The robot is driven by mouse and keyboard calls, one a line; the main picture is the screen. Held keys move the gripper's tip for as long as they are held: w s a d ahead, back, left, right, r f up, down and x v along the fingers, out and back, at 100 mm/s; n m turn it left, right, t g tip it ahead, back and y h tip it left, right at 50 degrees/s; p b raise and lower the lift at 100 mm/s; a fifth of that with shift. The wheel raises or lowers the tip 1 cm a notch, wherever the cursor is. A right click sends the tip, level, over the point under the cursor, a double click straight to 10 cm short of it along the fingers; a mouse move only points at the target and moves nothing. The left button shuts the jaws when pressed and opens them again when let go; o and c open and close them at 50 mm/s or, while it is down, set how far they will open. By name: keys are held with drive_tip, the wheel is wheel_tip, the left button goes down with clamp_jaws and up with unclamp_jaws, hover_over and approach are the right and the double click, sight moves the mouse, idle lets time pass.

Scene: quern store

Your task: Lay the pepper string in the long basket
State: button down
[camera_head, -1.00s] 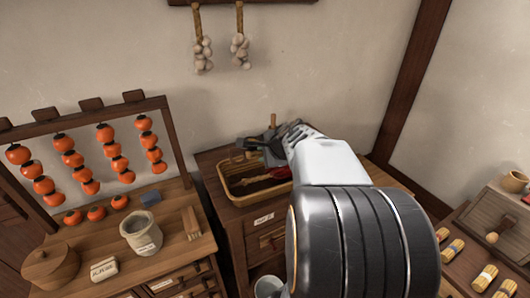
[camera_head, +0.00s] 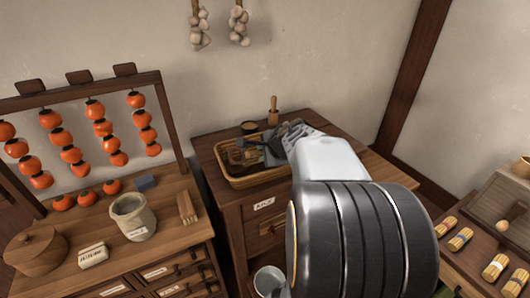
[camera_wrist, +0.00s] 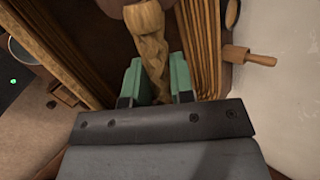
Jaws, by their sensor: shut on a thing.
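The long basket (camera_head: 262,181) is a tan woven tray on a dark wooden cabinet by the wall. In the wrist view its ribbed side (camera_wrist: 205,45) runs beside the jaws. My gripper (camera_head: 258,146) is over the basket in the head view. In the wrist view my gripper (camera_wrist: 154,80) is shut, its green pads on either side of a tan plaited cord (camera_wrist: 150,40), apparently the pepper string's braid. The peppers are not clearly visible. The far end of the cord leaves the top of the picture, and my arm hides the basket's right part.
A wooden pestle (camera_head: 273,111) and a small dark bowl (camera_head: 249,127) stand behind the basket. At left, a counter holds a stone jar (camera_head: 133,218), a lidded pot (camera_head: 36,251) and a rack (camera_head: 85,88) of orange fruit strings. Garlic strings (camera_head: 239,25) hang above.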

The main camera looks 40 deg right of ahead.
drive_tip(key=c, duration=0.9)
unclamp_jaws()
drive_tip(key=shift+r, duration=0.1)
drive_tip(key=shift+o, duration=0.3)
drive_tip(key=o, duration=0.4)
drive_tip(key=shift+o, duration=0.7)
drive_tip(key=shift+w+r+p+v, duration=0.25)
drive_tip(key=shift+p+v, duration=0.7)
drive_tip(key=shift+v, duration=0.55)
drive_tip(key=shift+w+r+p+v, duration=0.25)
drive_tip(key=shift+p+v, duration=0.65)
drive_tip(key=shift+v, duration=0.6)
drive_tip(key=shift+w+r+p+v, duration=0.25)
drive_tip(key=shift+p+v, duration=0.7)
drive_tip(key=shift+v, duration=0.55)
